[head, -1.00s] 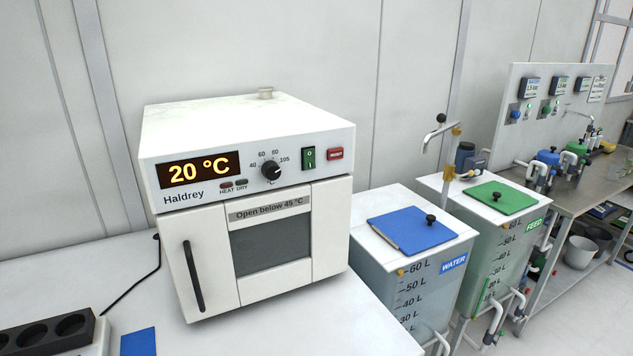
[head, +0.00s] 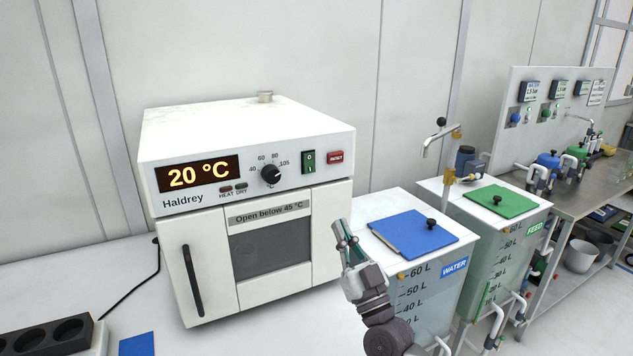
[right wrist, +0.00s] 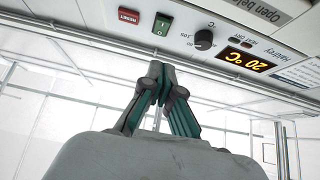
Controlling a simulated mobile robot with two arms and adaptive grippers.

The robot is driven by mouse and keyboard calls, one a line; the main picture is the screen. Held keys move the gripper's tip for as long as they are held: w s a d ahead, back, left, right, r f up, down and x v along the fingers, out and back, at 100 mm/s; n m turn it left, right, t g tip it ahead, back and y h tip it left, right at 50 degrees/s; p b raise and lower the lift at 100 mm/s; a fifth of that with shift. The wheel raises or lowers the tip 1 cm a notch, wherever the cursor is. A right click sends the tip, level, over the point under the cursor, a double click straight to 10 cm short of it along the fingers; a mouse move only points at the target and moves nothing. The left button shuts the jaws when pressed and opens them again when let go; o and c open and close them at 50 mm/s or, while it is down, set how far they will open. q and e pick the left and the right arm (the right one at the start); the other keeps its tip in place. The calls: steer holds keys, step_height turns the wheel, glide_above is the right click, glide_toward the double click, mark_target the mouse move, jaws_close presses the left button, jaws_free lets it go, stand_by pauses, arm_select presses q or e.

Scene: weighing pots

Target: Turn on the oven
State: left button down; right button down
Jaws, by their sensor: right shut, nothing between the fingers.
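The white Haldrey oven (head: 250,135) stands on the white bench with its door closed. Its display (head: 198,174) reads 20 °C. The dial (head: 271,174), the green rocker switch (head: 308,161) and the red reset button (head: 335,157) are on its front panel. The HEAT and DRY lamps (head: 233,188) look dark. My right gripper (head: 345,232) is shut and empty, in front of the oven's right side and below the switch. In the right wrist view the panel appears upside down, with the green switch (right wrist: 162,24) beyond the fingertips (right wrist: 160,72). My left gripper is not in view.
A water tank with a blue lid (head: 412,233) and a feed tank with a green lid (head: 500,201) stand right of the oven. A black block with round wells (head: 45,340) and a blue card (head: 137,344) lie at front left. A steel table (head: 590,185) is farther right.

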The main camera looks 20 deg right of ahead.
mark_target(310, 166)
steer(key=shift+d+r+h, duration=0.15)
steer(key=shift+h, duration=0.15)
steer(key=p+x, duration=0.1)
steer(key=x, duration=0.3)
steer(key=f+x, duration=0.1)
steer(key=x, duration=0.3)
steer(key=w+p+x, duration=0.1)
steer(key=x, duration=0.3)
steer(key=shift+f+p, duration=0.15)
steer(key=shift+p, duration=0.15)
steer(key=shift+w+f, duration=0.15)
steer(key=shift+w, duration=0.5)
